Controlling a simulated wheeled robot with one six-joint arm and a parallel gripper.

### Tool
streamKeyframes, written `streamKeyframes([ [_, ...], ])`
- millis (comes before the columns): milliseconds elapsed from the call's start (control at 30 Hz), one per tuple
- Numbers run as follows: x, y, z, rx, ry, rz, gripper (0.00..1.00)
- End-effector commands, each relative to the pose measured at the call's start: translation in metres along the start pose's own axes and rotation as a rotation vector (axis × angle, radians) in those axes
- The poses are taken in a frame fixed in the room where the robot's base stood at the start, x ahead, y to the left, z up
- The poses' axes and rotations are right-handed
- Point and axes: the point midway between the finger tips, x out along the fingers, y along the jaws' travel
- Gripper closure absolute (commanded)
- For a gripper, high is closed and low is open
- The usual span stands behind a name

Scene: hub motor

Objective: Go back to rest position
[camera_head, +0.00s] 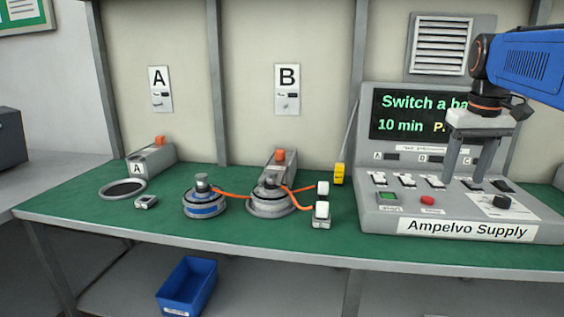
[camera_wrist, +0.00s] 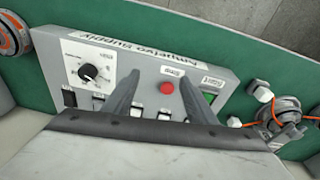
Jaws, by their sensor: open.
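My gripper (camera_head: 468,172) is open and empty, pointing down over the switch row of the grey Ampelvo Supply panel (camera_head: 375,222). In the wrist view, my gripper (camera_wrist: 160,100) has its two fingers apart in front of the same panel (camera_wrist: 130,60). The red button (camera_wrist: 167,88) shows between the fingers, and the black knob (camera_wrist: 88,72) is to their left. In the head view, the red button (camera_head: 428,200) and green button (camera_head: 387,197) sit at the panel's front. I cannot tell whether the fingers touch a switch.
Two round hub motors, one with a blue band (camera_head: 205,208) and one grey (camera_head: 270,208), stand on the green bench (camera_head: 110,222) with orange cables and white connectors (camera_head: 322,210). A blue bin (camera_head: 187,287) is below. The bench front is clear.

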Motion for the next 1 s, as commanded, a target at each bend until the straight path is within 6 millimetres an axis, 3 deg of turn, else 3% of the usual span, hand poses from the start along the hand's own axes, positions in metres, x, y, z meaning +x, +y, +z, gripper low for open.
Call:
streamKeyframes([
  [33,0.008,-0.016,0.015,-0.015,0.016,-0.001,0.48],
  [200,0.040,-0.059,0.057,-0.042,0.067,-0.007,0.48],
  [500,0.110,-0.117,0.142,-0.087,0.159,-0.034,0.48],
  [800,0.180,-0.148,0.215,-0.120,0.234,-0.072,0.48],
  [1000,0.198,-0.154,0.232,-0.127,0.253,-0.083,0.48],
])
